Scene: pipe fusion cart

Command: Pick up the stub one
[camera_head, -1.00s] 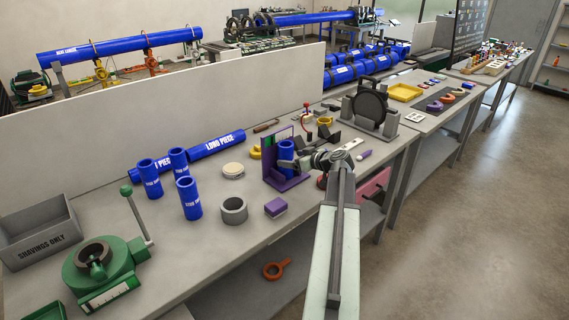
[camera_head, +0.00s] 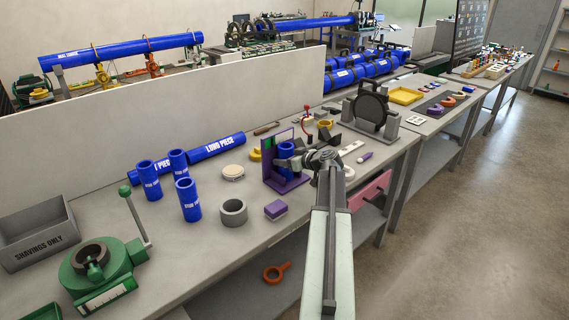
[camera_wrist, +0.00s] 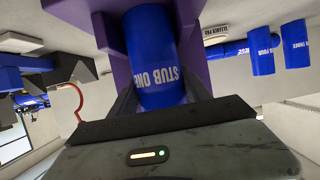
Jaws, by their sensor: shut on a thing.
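Stub one, a short blue pipe labelled "STUB ONE", stands at the purple stand and shows in the head view (camera_head: 286,149) and large in the wrist view (camera_wrist: 150,50). The purple stand (camera_head: 272,171) has an upright back plate, also behind the stub in the wrist view (camera_wrist: 190,40). My gripper (camera_head: 297,160) reaches in from the right. In the wrist view its dark jaws (camera_wrist: 160,100) are shut on the stub, one on each side. I cannot tell whether the stub is clear of the stand.
Several other blue stubs (camera_head: 188,199) stand to the left, near a grey ring (camera_head: 233,211) and a purple block (camera_head: 275,208). A long blue pipe (camera_head: 215,147) lies behind. A round dark plate on a stand (camera_head: 369,112) is to the right. The bench front is mostly clear.

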